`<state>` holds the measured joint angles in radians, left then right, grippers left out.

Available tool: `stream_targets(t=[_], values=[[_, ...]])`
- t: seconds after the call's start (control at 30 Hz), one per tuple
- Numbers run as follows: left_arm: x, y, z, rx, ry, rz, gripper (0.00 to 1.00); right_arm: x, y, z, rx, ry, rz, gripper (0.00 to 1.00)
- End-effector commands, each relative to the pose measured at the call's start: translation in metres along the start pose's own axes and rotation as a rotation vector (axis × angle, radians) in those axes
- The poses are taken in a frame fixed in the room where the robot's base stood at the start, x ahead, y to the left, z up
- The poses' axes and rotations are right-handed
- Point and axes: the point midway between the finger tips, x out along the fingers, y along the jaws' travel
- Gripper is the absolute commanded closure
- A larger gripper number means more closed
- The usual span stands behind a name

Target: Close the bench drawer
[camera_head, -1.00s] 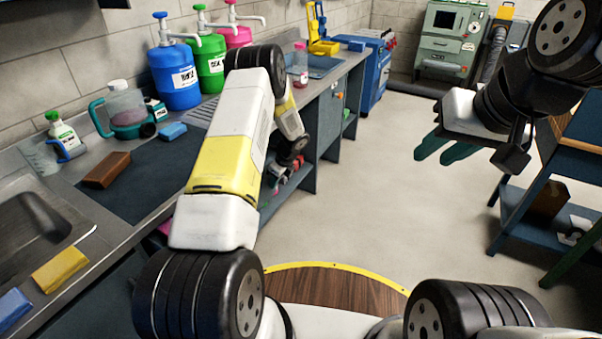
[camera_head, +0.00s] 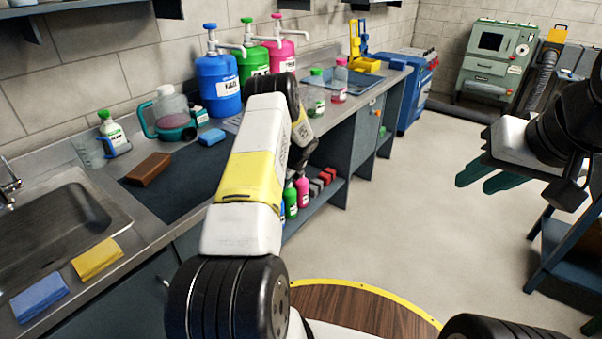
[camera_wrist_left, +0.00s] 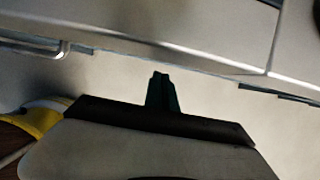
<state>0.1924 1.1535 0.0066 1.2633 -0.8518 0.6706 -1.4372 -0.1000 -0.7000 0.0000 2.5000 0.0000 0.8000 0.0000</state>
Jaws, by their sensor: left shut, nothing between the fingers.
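The bench (camera_head: 150,232) runs along the left wall in the head view. Its dark front with a thin handle (camera_head: 166,308) shows low beside my left arm; I cannot make out an open drawer there. My left arm hides part of the bench front, and its gripper is hidden in that view. In the left wrist view my left gripper (camera_wrist_left: 161,95) is shut and empty, below a pale panel (camera_wrist_left: 180,30) with a bar handle (camera_wrist_left: 62,50) at its left. I cannot tell whether that panel is the drawer front. My right gripper (camera_head: 487,178) is open and empty above the floor.
On the bench are a sink (camera_head: 60,240), sponges (camera_head: 97,259), a brown brick (camera_head: 148,169) and pump bottles (camera_head: 218,85). A lower shelf (camera_head: 318,208) holds bottles. A blue table (camera_head: 565,255) stands at right. The middle floor is clear.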

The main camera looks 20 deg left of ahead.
Motion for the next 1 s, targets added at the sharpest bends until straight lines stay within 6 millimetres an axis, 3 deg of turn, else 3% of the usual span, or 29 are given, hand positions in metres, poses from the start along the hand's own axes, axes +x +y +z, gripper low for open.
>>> stream_targets(t=[0.27, 0.47, 0.7, 1.0], values=[[-0.003, -0.002, -0.007, 0.002, 0.001, -0.001, 1.00, 0.000, 0.000, 0.000, 0.000, 0.000, 0.000, 0.67], [-0.013, -0.007, -0.033, 0.000, 0.000, 0.001, 1.00, 0.000, 0.000, 0.000, 0.000, 0.000, 0.000, 0.67], [-0.072, -0.007, -0.029, -0.005, 0.000, -0.001, 1.00, 0.000, 0.000, 0.000, 0.000, 0.000, 0.000, 0.67], [-0.110, -0.006, -0.029, -0.007, 0.000, 0.001, 1.00, 0.000, 0.000, 0.000, 0.000, 0.000, 0.000, 0.67]])
